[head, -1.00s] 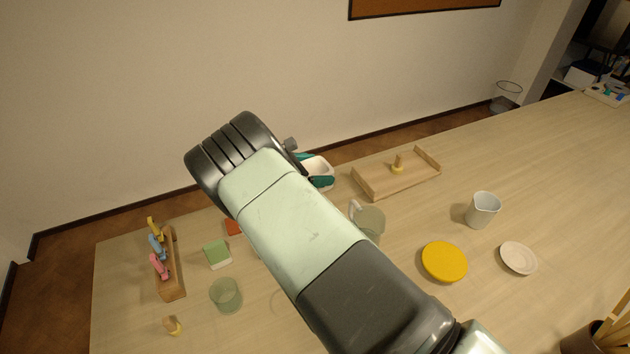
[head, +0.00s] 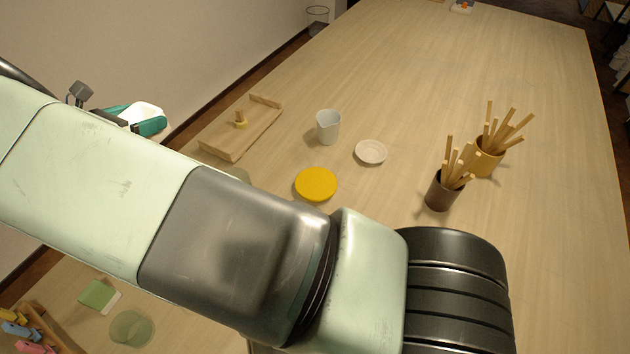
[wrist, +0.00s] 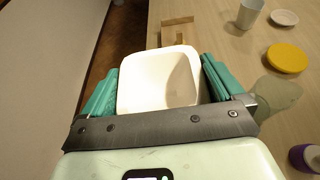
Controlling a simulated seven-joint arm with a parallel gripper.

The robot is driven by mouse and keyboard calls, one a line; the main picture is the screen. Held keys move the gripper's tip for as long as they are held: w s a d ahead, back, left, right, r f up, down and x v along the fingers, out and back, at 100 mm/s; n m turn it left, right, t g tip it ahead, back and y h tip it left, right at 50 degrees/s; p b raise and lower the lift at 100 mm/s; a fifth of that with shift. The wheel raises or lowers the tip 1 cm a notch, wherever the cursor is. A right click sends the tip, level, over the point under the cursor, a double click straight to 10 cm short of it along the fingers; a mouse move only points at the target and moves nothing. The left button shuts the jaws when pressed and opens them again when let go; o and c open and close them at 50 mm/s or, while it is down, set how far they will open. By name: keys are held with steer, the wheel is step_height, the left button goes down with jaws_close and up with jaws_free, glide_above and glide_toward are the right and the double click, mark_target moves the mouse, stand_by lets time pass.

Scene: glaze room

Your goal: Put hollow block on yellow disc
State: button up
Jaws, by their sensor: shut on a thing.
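The hollow block (wrist: 160,80) is white, squarish with rounded corners, its open cavity showing in the wrist view. My gripper (wrist: 160,88) is shut on it, with a teal finger on each side. In the head view my gripper (head: 138,118) and the white block (head: 146,114) show at the left, past my arm, near the table's far left edge. The yellow disc (head: 316,184) lies flat on the table with its top bare, to the right of my gripper. It also shows at the right of the wrist view (wrist: 287,58).
A wooden tray (head: 222,148) with a small peg stands between gripper and disc. A pale cup (head: 328,128) and a white saucer (head: 371,152) are near the disc. A translucent vessel (wrist: 276,94) stands beside it. Two stick holders (head: 441,192) stand farther right.

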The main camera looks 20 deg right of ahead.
steer(key=s+d+f+m+g+h, duration=0.1)
steer(key=d+f+m+g+h, duration=0.1)
steer(key=d, duration=1.6)
steer(key=m+g+h, duration=0.2)
steer(key=m+g, duration=0.1)
glide_above(316, 183)
step_height(316, 183, down, 3)
step_height(316, 183, down, 10)
steer(key=shift+d+f, duration=0.1)
steer(key=shift+f, duration=0.1)
steer(key=o, duration=1)
